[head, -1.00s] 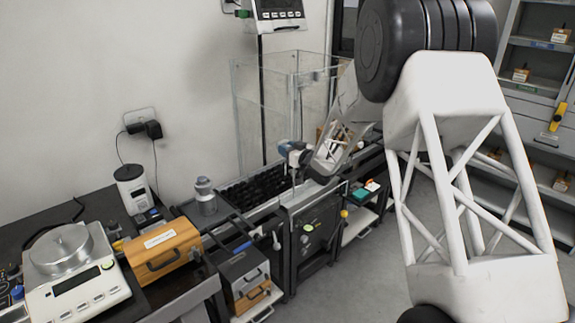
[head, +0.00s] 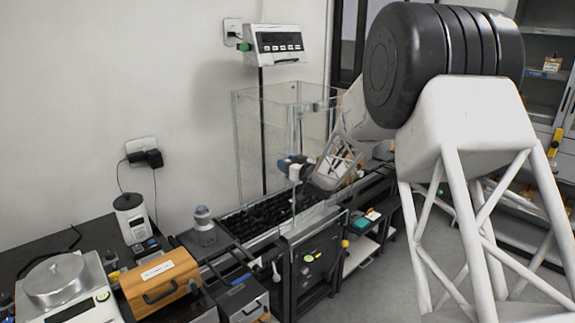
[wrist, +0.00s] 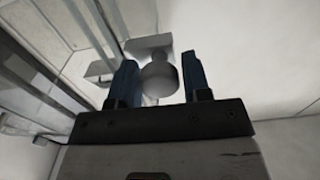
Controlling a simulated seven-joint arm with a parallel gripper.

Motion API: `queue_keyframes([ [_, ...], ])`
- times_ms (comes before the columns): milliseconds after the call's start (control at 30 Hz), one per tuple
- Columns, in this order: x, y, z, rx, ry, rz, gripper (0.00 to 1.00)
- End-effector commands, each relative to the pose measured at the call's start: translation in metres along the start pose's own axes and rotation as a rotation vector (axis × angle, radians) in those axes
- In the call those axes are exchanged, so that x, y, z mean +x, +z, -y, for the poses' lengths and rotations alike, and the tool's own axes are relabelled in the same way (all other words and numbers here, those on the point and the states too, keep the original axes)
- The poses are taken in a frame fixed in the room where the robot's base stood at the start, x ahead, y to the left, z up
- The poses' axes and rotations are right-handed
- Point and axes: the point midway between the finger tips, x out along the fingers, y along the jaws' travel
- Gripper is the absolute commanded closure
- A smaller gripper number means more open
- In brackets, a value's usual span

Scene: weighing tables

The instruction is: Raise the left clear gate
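The clear enclosure with its left clear panel (head: 249,150) stands over a dark roller bed at centre in the head view. My gripper (head: 291,168) is at the front lower part of the enclosure, beside its upright post. In the wrist view my gripper (wrist: 160,80) has its two blue fingers on either side of a round grey knob (wrist: 159,76); the knob fills the gap and appears held. A small plate (wrist: 147,44) lies behind the knob. In the head view my arm hides the enclosure's right side.
A display box (head: 276,44) on a post stands behind the enclosure. On the left are an orange case (head: 160,281), a balance (head: 65,287), a white canister (head: 130,216) and a grey weight (head: 203,225). Floor is visible at the right.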

Motion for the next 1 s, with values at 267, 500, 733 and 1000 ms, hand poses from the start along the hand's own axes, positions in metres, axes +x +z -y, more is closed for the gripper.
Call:
queue_keyframes([
  [267, -0.002, 0.0, 0.0, 0.0, 0.0, 0.0, 0.56],
  [500, -0.019, -0.001, 0.0, -0.001, 0.0, -0.001, 0.56],
  [733, -0.046, -0.001, -0.001, 0.0, 0.001, -0.001, 0.56],
  [1000, -0.072, -0.001, 0.0, -0.001, 0.0, 0.0, 0.56],
])
